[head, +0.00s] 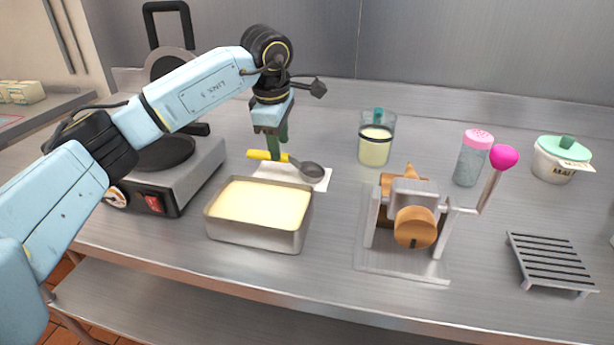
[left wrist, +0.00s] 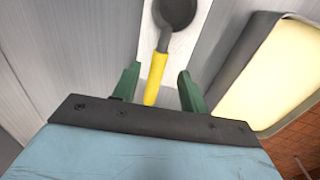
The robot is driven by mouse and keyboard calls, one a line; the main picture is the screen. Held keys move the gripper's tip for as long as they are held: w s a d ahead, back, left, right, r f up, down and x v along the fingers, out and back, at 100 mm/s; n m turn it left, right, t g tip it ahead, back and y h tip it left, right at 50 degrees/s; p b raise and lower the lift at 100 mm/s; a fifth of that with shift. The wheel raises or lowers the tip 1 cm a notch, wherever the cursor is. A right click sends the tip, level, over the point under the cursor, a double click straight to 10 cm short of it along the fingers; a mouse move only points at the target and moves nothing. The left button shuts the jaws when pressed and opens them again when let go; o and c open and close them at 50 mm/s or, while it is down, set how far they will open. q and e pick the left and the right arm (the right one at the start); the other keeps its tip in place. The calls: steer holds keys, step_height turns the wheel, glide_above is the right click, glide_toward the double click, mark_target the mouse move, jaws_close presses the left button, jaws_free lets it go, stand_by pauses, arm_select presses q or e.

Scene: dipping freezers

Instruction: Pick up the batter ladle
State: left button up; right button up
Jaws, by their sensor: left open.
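The batter ladle (head: 311,170) has a dark grey bowl and a yellow handle, and lies on a white sheet (head: 322,184) behind the batter pan. My left gripper (head: 277,155) is above the yellow handle, pointing down. In the left wrist view the green fingers of my left gripper (left wrist: 157,85) are open, with the yellow handle (left wrist: 155,78) between them in the picture and the ladle bowl (left wrist: 176,12) beyond. Whether the fingers are level with the handle is hard to tell; no grip shows. My right gripper is not in view.
A metal pan of pale batter (head: 258,237) stands just in front of the ladle. A waffle iron (head: 190,178) is at left. A glass of pale liquid (head: 376,142), a crank device (head: 412,220), a shaker (head: 472,160), a lidded pot (head: 556,165) and a rack (head: 552,262) stand to the right.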

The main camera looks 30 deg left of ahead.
mark_target(282, 162)
arm_select(q)
steer(key=shift+w+a+f+b, duration=0.1)
steer(key=shift+w+f+b, duration=0.15)
steer(key=shift+f, duration=0.6)
steer(key=shift+w+a+f+b, duration=0.1)
steer(key=shift+w+f+b, duration=0.1)
steer(key=shift+f, duration=0.7)
steer(key=shift+w+f+b, duration=0.15)
steer(key=shift+f+b, duration=0.1)
steer(key=shift+f, duration=0.6)
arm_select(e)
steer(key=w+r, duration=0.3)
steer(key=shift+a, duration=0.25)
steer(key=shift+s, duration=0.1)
arm_select(q)
jaws_close()
